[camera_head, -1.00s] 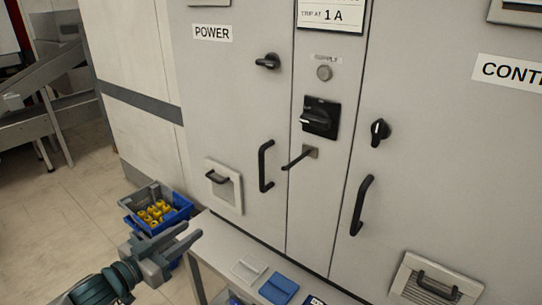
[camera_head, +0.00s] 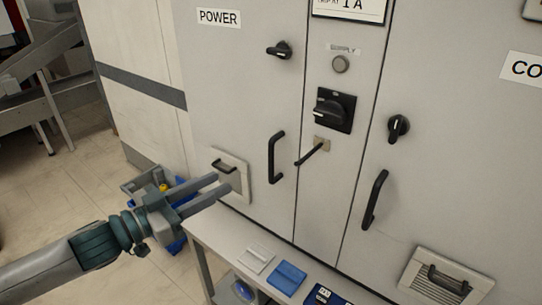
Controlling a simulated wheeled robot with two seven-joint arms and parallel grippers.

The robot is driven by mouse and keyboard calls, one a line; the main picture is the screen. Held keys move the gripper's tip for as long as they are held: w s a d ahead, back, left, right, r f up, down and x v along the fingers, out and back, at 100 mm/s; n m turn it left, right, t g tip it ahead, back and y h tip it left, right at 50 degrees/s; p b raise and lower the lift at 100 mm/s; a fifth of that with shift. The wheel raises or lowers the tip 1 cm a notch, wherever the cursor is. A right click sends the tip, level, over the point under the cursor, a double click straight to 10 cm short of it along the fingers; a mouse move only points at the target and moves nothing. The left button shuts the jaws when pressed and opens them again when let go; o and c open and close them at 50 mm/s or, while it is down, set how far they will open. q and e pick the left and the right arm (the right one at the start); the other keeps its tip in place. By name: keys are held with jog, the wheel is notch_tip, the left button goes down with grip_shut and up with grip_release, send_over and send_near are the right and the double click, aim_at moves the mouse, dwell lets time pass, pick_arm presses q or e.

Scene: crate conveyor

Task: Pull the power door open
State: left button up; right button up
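The power door (camera_head: 235,100) is a light grey cabinet panel labelled POWER, and it looks closed. Its black vertical pull handle (camera_head: 276,157) is near its right edge. A black turn latch (camera_head: 280,50) sits higher up, its lever pointing left. My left gripper (camera_head: 217,187) is in front of the door's lower left, by the small vent hatch. Its two fingers are apart with nothing between them, pointing right toward the pull handle, short of it and slightly lower. My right gripper is out of view.
A narrow middle panel carries a black rotary switch (camera_head: 332,110) and a protruding black lever (camera_head: 312,153). The right door has its own handle (camera_head: 375,199). A low bench (camera_head: 228,244) below the doors holds flat white and blue items. A blue bin (camera_head: 177,245) is partly behind my gripper.

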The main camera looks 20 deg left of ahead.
pick_arm(q)
jog(key=p, duration=0.6)
send_over(271, 178)
jog(key=shift+w+a+p, duration=0.1)
jog(key=shift+w+p, duration=0.2)
jog(key=shift+w, duration=0.1)
jog(key=shift+c, duration=0.7)
grip_shut()
